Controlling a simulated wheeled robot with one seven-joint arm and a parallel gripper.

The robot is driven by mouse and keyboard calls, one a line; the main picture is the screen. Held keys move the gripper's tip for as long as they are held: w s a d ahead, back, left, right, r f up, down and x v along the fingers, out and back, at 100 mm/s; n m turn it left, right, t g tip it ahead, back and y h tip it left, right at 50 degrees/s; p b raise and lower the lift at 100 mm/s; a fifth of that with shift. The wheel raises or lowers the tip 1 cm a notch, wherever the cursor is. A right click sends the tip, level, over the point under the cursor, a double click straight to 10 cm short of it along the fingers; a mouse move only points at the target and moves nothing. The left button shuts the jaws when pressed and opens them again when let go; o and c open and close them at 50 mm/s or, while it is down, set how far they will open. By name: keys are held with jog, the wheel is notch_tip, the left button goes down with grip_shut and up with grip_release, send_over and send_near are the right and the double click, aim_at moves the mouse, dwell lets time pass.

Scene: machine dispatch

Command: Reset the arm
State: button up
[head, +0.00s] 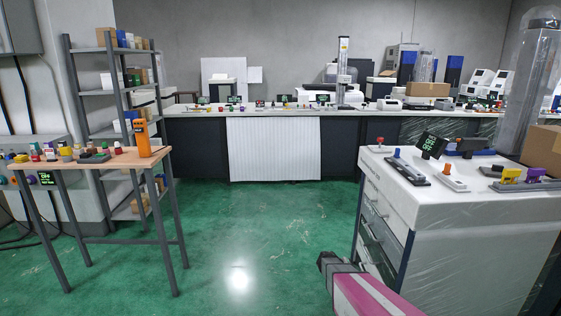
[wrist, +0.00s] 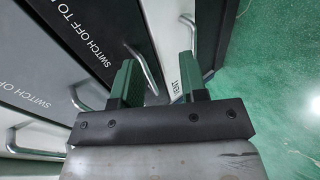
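My gripper (wrist: 160,72) is open and empty in the wrist view, its two green fingers apart. Beyond the fingers are drawer fronts (wrist: 35,50) with metal bar handles, dark and light panels, and lettering such as "SWITCH OFF TO". I cannot tell whether a finger touches a handle. In the head view, my pink and white arm (head: 372,295) reaches in from the bottom edge, low beside the white drawer cabinet (head: 386,215). The gripper's fingers cannot be made out there.
The white cabinet carries levers, switches and a small display (head: 431,146) reading "SAFE". A wooden table (head: 128,161) with an orange device (head: 142,138) stands left, before a grey shelf (head: 106,92). A long bench (head: 192,113) spans the back. Green floor (head: 215,235) between is clear.

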jog(key=s+a+r+y, duration=0.5)
jog(key=s+a+r, duration=0.3)
jog(key=s+r, duration=0.2)
jog(key=s+a+r+g+y, duration=0.1)
jog(key=s+a+r+y, duration=0.5)
jog(key=s+a+r, duration=0.2)
notch_tip(320, 180, up, 2)
jog(key=shift+s+r+m+g, duration=0.1)
jog(key=shift+s+m+g, duration=0.2)
jog(key=shift+s, duration=0.65)
